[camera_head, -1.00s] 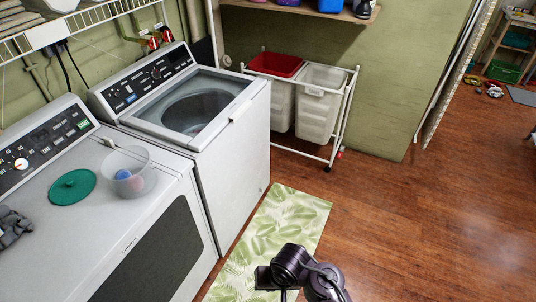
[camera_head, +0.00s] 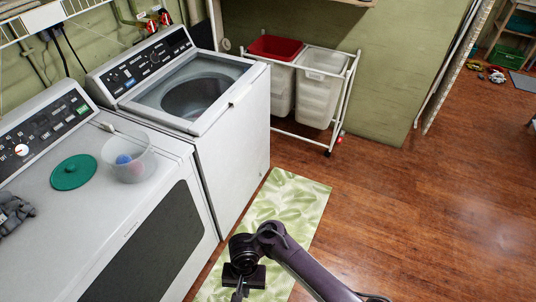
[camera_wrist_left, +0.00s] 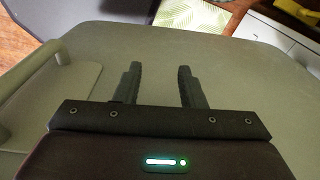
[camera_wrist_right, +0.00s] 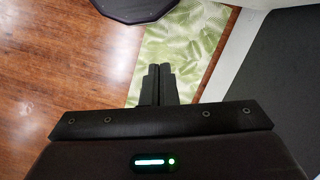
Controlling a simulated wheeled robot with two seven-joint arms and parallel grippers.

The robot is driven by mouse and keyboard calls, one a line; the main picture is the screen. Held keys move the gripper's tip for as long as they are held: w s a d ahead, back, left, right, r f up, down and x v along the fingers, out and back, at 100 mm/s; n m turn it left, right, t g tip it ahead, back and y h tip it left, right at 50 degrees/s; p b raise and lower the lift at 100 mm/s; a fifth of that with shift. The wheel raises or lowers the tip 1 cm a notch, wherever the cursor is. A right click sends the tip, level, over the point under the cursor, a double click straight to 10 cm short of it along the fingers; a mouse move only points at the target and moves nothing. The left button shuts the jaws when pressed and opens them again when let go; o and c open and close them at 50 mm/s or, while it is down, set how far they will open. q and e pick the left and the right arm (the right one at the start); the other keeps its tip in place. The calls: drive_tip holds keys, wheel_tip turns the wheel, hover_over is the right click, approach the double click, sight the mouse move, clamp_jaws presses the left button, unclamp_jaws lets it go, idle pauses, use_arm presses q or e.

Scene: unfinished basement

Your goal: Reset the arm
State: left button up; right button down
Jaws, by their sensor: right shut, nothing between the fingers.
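My right arm (camera_head: 303,268) reaches in from the bottom of the head view. Its gripper (camera_head: 238,294) points down over the green leaf-patterned mat, in front of the dryer. In the right wrist view the right gripper's fingers (camera_wrist_right: 157,84) are together with nothing between them. My left gripper is outside the head view. In the left wrist view its fingers (camera_wrist_left: 157,84) stand apart with an empty gap, above a grey-green surface that I cannot identify.
A white dryer (camera_head: 140,240) holds a green lid (camera_head: 73,172) and a clear bowl (camera_head: 141,168). An open-topped washer (camera_head: 238,140) stands beside it. A white cart (camera_head: 349,85) with bins is behind. The mat (camera_head: 290,205) lies on wood floor (camera_head: 430,220), clear at right.

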drive_tip(key=s+d+b+x, duration=0.1)
drive_tip(key=b+x, duration=0.8)
drive_tip(key=x, duration=0.2)
drive_tip(key=s+m+p, duration=0.3)
drive_tip(key=s+p, duration=0.1)
drive_tip(key=s, duration=0.6)
drive_tip(key=shift+s+a+r+m, duration=0.25)
drive_tip(key=shift+r+m, duration=0.05)
drive_tip(key=shift+r, duration=0.05)
